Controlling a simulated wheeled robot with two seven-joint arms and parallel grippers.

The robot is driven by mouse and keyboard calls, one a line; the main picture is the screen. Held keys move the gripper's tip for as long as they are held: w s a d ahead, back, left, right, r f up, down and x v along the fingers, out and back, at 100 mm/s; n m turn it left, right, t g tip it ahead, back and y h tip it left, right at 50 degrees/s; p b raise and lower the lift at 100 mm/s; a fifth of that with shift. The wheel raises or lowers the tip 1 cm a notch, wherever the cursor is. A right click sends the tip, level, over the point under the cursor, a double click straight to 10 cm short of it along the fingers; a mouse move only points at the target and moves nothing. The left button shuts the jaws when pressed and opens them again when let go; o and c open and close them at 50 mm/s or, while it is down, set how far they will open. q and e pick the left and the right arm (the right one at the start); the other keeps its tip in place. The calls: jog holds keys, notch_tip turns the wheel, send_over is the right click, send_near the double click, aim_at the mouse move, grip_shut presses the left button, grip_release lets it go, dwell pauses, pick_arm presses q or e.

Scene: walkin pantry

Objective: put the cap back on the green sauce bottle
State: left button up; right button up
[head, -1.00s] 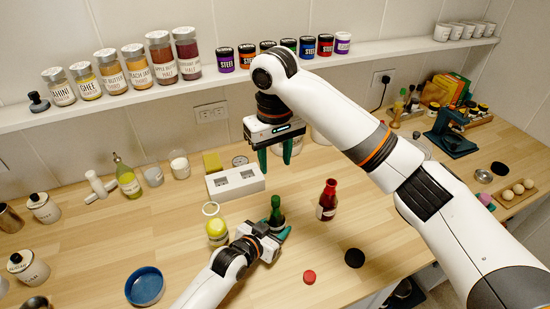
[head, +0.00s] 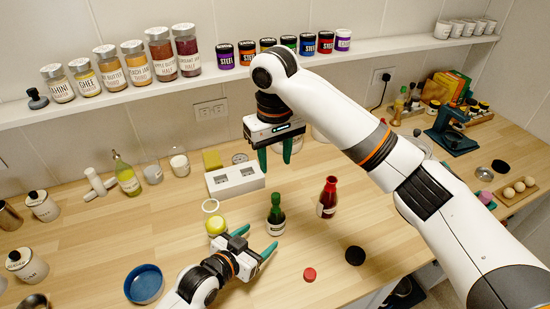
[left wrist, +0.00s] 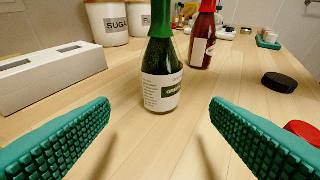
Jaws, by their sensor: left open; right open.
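The green sauce bottle (head: 276,221) stands upright on the counter. In the left wrist view the bottle (left wrist: 162,80) is ahead, between the lines of my fingers but beyond their tips; its top is cut off there. My left gripper (head: 259,238) is open and empty, just in front of the bottle and apart from it. A red cap (head: 309,275) lies on the counter, right of my left gripper; a black round lid or cap (head: 354,256) lies farther right. Which cap belongs to the green bottle cannot be told. My right gripper (head: 275,158) hangs open and empty above the counter, behind the bottle.
A red sauce bottle (head: 327,197) stands right of the green one. A white block with slots (head: 236,181) is behind, and a yellow-topped jar (head: 216,227) is close left of my left gripper. A blue dish (head: 144,284) is at front left. The counter around the red cap is clear.

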pick_arm(q)
jog(key=shift+v, duration=1.65)
jog(key=shift+d+r, duration=0.1)
jog(key=shift+r, duration=0.05)
